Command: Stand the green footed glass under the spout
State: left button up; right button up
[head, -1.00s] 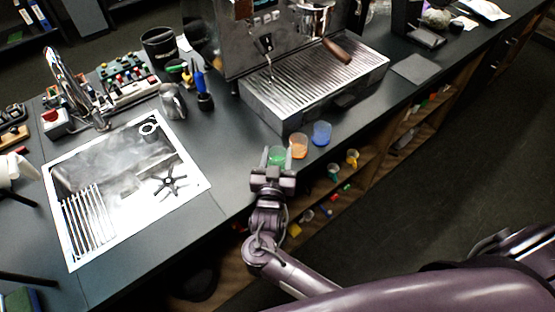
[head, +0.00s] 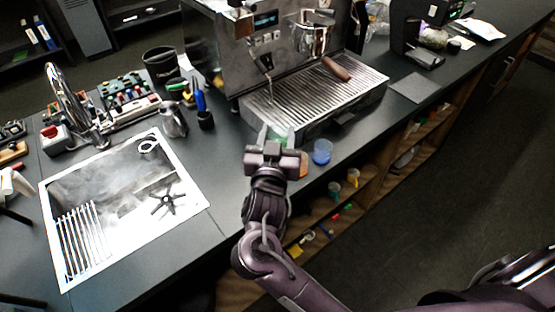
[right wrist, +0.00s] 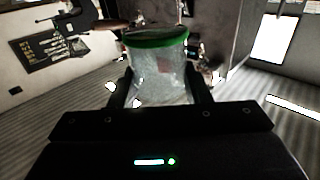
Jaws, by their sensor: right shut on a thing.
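The green footed glass (head: 278,139) is in my right gripper (head: 277,143), at the near left corner of the espresso machine's drip tray. In the right wrist view, the clear glass body with its green rim (right wrist: 158,42) stands roughly upright between the two fingers (right wrist: 160,92). Its foot is hidden. The gripper hides most of it in the head view. A thin metal spout (head: 268,70) hangs from the machine (head: 235,50) above the left part of the slatted drip tray (head: 345,92). My left gripper is not in view.
A blue cup (head: 322,152) and a partly hidden orange cup (head: 304,163) stand on the counter in front of the tray. A portafilter handle (head: 336,68) juts over the tray. The slats are clear. A steel pitcher (head: 172,120) and sink (head: 110,175) lie left.

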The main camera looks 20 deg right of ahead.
notch_tip(320, 180, up, 6)
jog(key=shift+f, duration=0.15)
jog(key=s+d+f+n+y+b, duration=0.1)
jog(key=s+f+n+y, duration=0.1)
jog(key=s+f, duration=0.4)
jog(key=s+d+f+n+t+y+b, duration=0.1)
jog(key=s+d+f+n+y, duration=0.1)
jog(key=s+f+y, duration=0.3)
jog(key=shift+s+d+f+n+t+y, duration=0.3)
jog(key=shift+s+f+n, duration=0.35)
jog(key=shift+s, duration=0.7)
jog(key=shift+a+f, duration=0.1)
